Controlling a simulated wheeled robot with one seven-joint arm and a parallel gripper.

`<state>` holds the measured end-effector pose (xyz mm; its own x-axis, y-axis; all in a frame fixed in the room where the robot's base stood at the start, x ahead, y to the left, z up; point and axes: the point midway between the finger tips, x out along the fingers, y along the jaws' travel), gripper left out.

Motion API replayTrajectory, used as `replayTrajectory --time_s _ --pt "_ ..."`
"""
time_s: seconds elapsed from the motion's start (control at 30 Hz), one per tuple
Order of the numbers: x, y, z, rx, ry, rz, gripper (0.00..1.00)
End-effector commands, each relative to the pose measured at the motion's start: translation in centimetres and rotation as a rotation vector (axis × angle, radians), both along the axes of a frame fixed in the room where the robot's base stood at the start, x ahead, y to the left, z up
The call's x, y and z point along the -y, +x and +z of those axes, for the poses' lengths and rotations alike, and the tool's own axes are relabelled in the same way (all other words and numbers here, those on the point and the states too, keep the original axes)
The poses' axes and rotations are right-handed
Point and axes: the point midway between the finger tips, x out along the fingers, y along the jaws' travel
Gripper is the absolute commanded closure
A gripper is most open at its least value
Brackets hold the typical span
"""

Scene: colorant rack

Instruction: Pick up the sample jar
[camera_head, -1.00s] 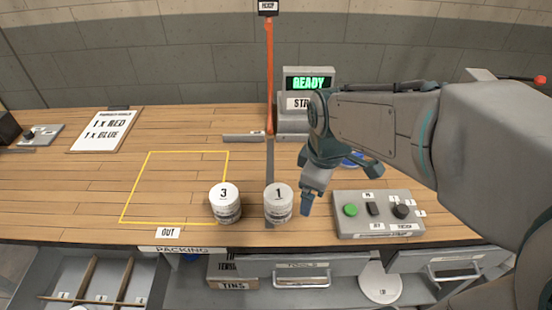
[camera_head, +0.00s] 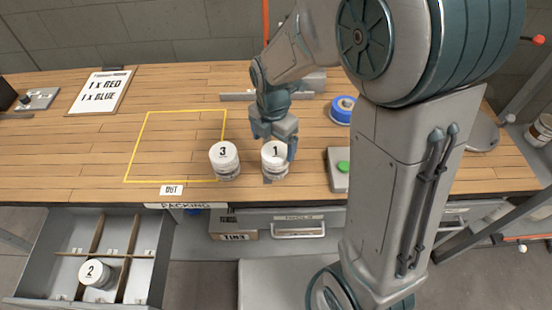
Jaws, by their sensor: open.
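Three white-lidded jars are in view, and no label reads "sample". Jar 1 (camera_head: 275,168) stands upright on the wooden bench near its front edge. Jar 3 (camera_head: 226,168) stands upright just to its left. Jar 2 (camera_head: 96,274) sits in a compartment of the open drawer at lower left. My gripper (camera_head: 274,142) is open and points down at jar 1. One finger shows at the jar's right side and the other behind its left side. I cannot tell whether either finger touches the jar.
A yellow outlined area (camera_head: 147,113) marked OUT is empty, left of jar 3. A control box (camera_head: 338,180) with a green button is right of jar 1, partly hidden by my arm. A blue roll (camera_head: 341,109) lies behind. A sign (camera_head: 100,91) reads 1 x RED, 1 x BLUE.

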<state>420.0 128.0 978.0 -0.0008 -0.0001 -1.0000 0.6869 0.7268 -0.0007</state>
Motion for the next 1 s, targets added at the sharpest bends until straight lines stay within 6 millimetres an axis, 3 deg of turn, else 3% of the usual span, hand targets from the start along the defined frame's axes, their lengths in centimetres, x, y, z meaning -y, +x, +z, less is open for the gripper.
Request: replayTrajectory --time_s 0.1,0.37,0.7,1.0 --pt "0.0 -0.1 -2.0 -0.004 -0.001 -0.001 0.1" --pt "0.1 -0.2 -3.8 -0.002 -0.001 -0.002 0.1" --pt "0.4 -0.6 -7.9 -0.002 -0.001 -0.002 0.1" --pt "0.4 -0.6 -8.5 0.001 0.0 -0.002 0.1"
